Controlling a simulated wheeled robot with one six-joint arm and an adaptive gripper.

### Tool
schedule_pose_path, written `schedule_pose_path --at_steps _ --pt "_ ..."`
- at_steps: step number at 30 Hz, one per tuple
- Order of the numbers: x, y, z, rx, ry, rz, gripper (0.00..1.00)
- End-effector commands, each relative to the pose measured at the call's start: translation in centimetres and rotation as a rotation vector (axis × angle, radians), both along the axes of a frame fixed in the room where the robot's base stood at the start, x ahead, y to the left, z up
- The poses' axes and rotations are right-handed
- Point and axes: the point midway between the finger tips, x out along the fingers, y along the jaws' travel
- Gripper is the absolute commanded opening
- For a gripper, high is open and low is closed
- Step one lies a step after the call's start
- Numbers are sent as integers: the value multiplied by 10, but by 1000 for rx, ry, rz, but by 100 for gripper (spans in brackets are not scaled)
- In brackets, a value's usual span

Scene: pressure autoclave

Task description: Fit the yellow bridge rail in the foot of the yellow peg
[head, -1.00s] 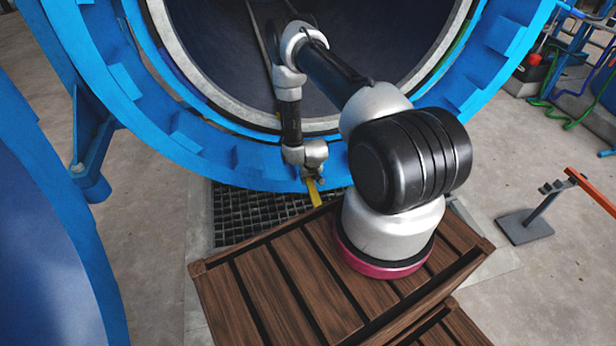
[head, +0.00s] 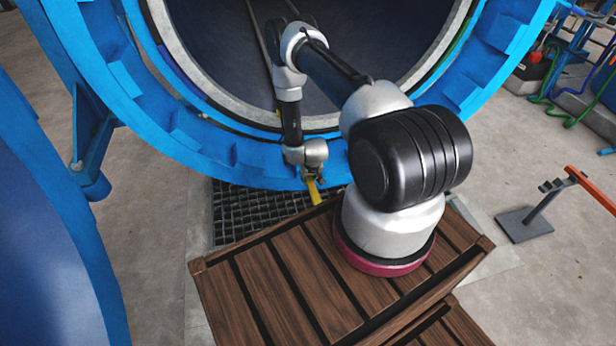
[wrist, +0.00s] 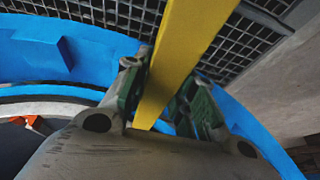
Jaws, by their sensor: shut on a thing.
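The yellow bridge rail (head: 314,191) is in my gripper, low in front of the autoclave's blue ring in the head view. In the wrist view the rail (wrist: 182,55) runs as a long yellow bar between the fingers and out past the top edge. My gripper (wrist: 165,92) is shut on it; its green-lined fingers lie on either side of the bar. In the head view my gripper (head: 311,176) is small and partly merged with the wrist. I cannot make out the yellow peg or its foot in either view.
The autoclave's blue ring (head: 255,160) and open mouth stand behind my gripper. A floor grating (head: 245,212) lies below. The slatted wooden platform (head: 275,285) is in front. A stand with an orange bar (head: 590,190) stands at the right, with bare floor around it.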

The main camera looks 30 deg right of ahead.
Motion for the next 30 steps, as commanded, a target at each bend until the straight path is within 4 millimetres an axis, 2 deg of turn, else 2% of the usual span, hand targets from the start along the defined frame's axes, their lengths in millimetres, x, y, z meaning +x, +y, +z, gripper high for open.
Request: schedule_pose_path --at_steps 18,30 --pt "3 0 26 -1 -8 0 0" --pt "3 -1 27 0 -5 0 0"
